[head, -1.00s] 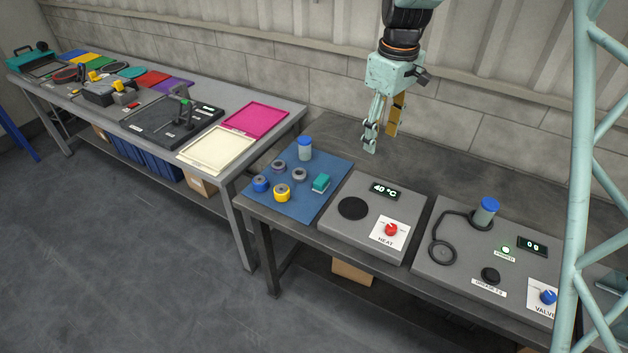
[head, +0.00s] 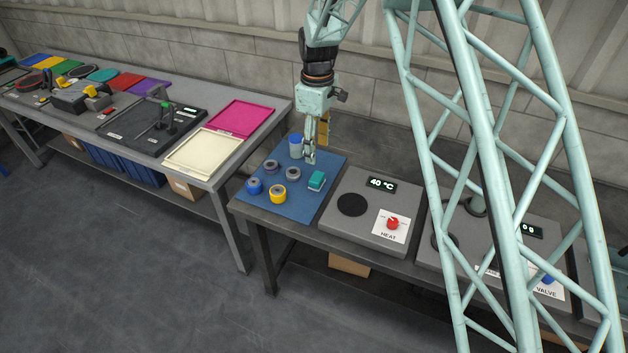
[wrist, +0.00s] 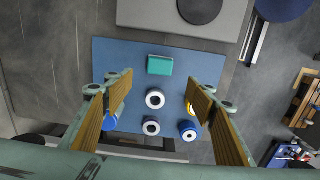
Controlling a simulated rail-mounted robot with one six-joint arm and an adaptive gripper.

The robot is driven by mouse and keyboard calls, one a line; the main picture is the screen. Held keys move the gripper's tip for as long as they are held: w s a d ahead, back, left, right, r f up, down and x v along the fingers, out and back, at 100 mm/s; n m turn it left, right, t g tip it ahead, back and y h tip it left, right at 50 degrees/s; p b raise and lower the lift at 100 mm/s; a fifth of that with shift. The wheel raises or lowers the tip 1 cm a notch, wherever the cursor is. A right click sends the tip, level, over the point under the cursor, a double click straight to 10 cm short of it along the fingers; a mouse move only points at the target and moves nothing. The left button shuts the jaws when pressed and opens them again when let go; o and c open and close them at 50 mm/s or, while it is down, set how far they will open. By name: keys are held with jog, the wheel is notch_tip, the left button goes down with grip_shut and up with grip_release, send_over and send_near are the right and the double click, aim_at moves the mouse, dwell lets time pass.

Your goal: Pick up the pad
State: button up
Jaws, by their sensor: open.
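The pad appears to be the small teal block (head: 317,180) at the right side of the blue mat (head: 309,208). In the wrist view the teal block (wrist: 160,65) lies near the mat's upper edge, ahead of the space between my fingers. My gripper (head: 316,152) is open and empty, pointing down above the back part of the mat. Its two fingers also show in the wrist view (wrist: 160,88), spread wide at left and right. The teal block is apart from both fingers and nothing covers it.
On the mat stand two grey rolls (head: 293,173), a blue roll (head: 254,187), a yellow roll (head: 278,194) and a blue-capped container (head: 296,146) close to my gripper. A heater station (head: 360,235) is right of the mat. A bench with trays (head: 203,154) stands left.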

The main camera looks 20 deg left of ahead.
aim_at(317, 176)
dwell(0.3)
jog(key=shift+f, duration=4.3)
jog(key=shift+f+b, duration=0.45)
jog(key=shift+f, duration=2.15)
jog(key=shift+c, duration=0.4)
jog(key=c, duration=0.9)
jog(key=shift+r, duration=0.2)
jog(key=shift+r+p, duration=0.3)
jog(key=shift+r, duration=4.55)
